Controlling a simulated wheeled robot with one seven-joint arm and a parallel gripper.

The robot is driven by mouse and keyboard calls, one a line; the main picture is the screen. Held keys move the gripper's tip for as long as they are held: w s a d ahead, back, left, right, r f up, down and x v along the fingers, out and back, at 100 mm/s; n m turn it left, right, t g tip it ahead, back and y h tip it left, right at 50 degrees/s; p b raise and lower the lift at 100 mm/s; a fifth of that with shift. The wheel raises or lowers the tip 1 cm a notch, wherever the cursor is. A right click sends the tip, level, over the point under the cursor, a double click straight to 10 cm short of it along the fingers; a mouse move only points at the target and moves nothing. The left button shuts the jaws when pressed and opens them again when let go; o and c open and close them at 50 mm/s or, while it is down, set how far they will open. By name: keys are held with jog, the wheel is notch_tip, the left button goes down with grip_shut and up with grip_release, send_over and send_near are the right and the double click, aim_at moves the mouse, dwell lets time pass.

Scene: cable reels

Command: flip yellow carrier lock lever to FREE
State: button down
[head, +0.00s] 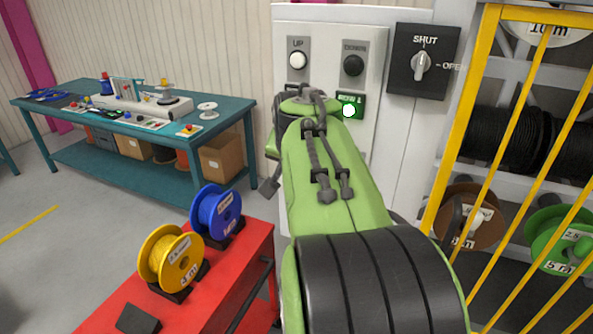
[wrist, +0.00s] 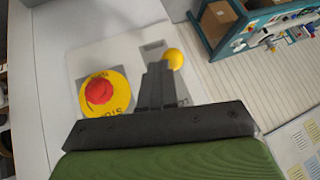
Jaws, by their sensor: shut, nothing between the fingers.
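The yellow ball knob (wrist: 174,58), which looks like the end of the lock lever, shows in the wrist view at upper centre. It stands over a pale panel plate (wrist: 110,55). My gripper (wrist: 158,68) is shut and empty, with its fingertips close beside the knob on its left; I cannot tell whether they touch. The lever's stem and most of its label are hidden behind the fingers, so its setting cannot be read. In the head view my green arm hides the lever.
A red stop button (wrist: 98,91) on a yellow disc sits left of my fingers. The head view shows an UP button (head: 297,60), a black button (head: 353,65), a SHUT/OPEN switch (head: 421,66), a yellow barred gate (head: 462,110) and a red cart (head: 225,285) with two reels.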

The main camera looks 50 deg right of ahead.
jog(key=h+b, duration=0.2)
jog(key=b, duration=0.1)
jog(key=shift+s+a+f+t, duration=0.1)
jog(key=shift+a+f+t, duration=0.2)
jog(key=shift+t, duration=0.1)
jog(key=shift+r, duration=0.1)
dwell(0.4)
